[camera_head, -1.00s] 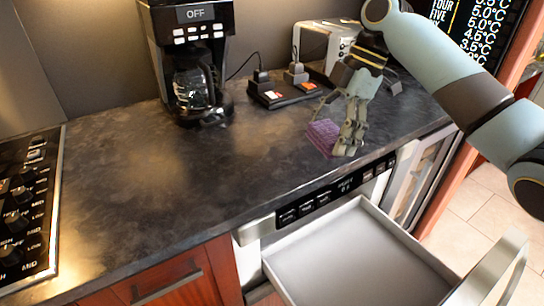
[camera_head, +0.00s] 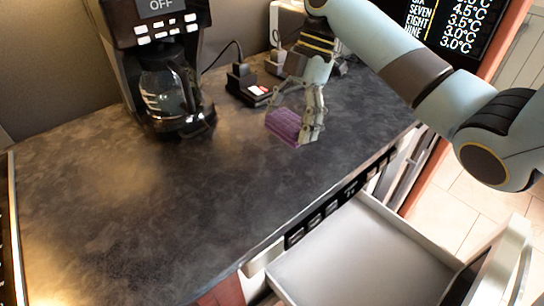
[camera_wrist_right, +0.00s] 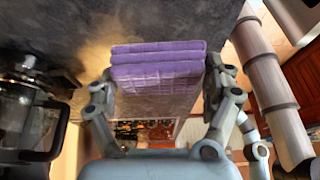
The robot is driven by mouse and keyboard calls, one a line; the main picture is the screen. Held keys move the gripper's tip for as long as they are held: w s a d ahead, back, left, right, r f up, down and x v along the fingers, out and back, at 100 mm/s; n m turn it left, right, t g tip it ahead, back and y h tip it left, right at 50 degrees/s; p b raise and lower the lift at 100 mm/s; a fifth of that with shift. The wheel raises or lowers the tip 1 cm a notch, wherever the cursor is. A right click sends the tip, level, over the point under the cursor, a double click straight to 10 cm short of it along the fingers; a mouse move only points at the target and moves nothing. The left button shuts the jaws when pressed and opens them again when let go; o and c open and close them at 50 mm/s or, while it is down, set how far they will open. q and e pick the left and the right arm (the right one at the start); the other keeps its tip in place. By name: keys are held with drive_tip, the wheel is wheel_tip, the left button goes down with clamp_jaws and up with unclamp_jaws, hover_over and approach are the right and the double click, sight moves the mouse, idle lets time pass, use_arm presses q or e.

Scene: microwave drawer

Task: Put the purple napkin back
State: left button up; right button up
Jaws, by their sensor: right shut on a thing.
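The purple napkin (camera_head: 285,124) is a folded, thick stack above the dark counter in the head view. It also shows in the right wrist view (camera_wrist_right: 158,68), between the fingers. My right gripper (camera_head: 306,127) is shut on the napkin, its fingers on either side of it. Whether the napkin touches the counter is hard to tell. The open drawer (camera_head: 350,262) of the microwave below the counter is empty in its visible part. My left gripper is not in view.
A coffee maker (camera_head: 170,95) stands at the back left of the counter (camera_head: 130,205). Small black devices (camera_head: 243,84) and a toaster (camera_head: 287,22) are behind my right gripper. The counter's front and left areas are clear. The drawer's raised front (camera_head: 503,262) stands at right.

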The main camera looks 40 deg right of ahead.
hover_over(269, 178)
drive_tip(key=d, duration=0.2)
drive_tip(key=f, duration=0.2)
drive_tip(key=f+p, duration=0.1)
drive_tip(key=shift+w+a, duration=0.1)
drive_tip(key=shift+w, duration=0.15)
drive_tip(key=shift+s+a+f, duration=0.1)
drive_tip(key=shift+a, duration=0.1)
drive_tip(key=shift+s+f, duration=0.1)
drive_tip(key=shift+f, duration=0.3)
wheel_tip(269, 178, down, 3)
drive_tip(key=shift+f, duration=0.3)
drive_tip(key=o, duration=1)
drive_tip(key=shift+c, duration=0.2)
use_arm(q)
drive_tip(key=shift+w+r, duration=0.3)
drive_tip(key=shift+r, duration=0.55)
